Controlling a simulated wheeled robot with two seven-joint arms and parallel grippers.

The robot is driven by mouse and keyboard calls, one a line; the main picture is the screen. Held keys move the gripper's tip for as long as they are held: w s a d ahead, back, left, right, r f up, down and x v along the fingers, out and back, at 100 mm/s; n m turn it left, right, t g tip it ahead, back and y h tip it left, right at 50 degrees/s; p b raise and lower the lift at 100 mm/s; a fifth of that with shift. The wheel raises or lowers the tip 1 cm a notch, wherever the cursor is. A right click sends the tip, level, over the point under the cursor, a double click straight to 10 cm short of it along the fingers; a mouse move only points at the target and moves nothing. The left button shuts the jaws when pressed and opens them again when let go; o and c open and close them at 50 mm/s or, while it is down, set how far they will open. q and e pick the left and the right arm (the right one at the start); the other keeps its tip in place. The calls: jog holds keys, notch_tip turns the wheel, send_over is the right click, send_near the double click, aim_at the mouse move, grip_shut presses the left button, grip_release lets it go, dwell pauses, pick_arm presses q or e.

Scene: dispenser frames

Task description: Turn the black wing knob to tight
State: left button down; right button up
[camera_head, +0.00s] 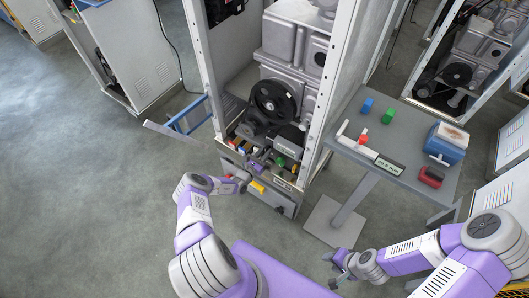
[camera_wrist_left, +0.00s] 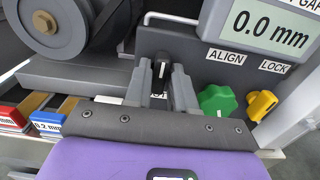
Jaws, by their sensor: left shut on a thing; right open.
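The black wing knob (camera_wrist_left: 160,74) stands on the machine's grey front panel, between the two fingers of my left gripper (camera_wrist_left: 161,82) in the left wrist view. The fingers are closed on it from both sides. A white mark shows on the knob; the lettering around it is hidden. In the head view my left gripper (camera_head: 255,166) reaches the low front of the machine, and the knob is too small to make out there. My right gripper (camera_head: 341,266) is open and empty, low over the floor, away from the machine.
Right of the black knob are a green knob (camera_wrist_left: 217,103), a yellow knob (camera_wrist_left: 262,105) and a display (camera_wrist_left: 266,25) reading 0.0 mm. Coloured labelled blocks (camera_wrist_left: 47,122) lie at the left. A grey side table (camera_head: 400,130) holds small blocks and a blue box (camera_head: 447,143).

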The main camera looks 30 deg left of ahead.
pick_arm(q)
jog(key=c, duration=1.1)
grip_release()
jog(key=shift+s, duration=0.15)
jog(key=s+p, duration=0.2)
jog(key=s, duration=0.5)
jog(key=shift+s+a, duration=0.15)
jog(key=shift+a, duration=0.15)
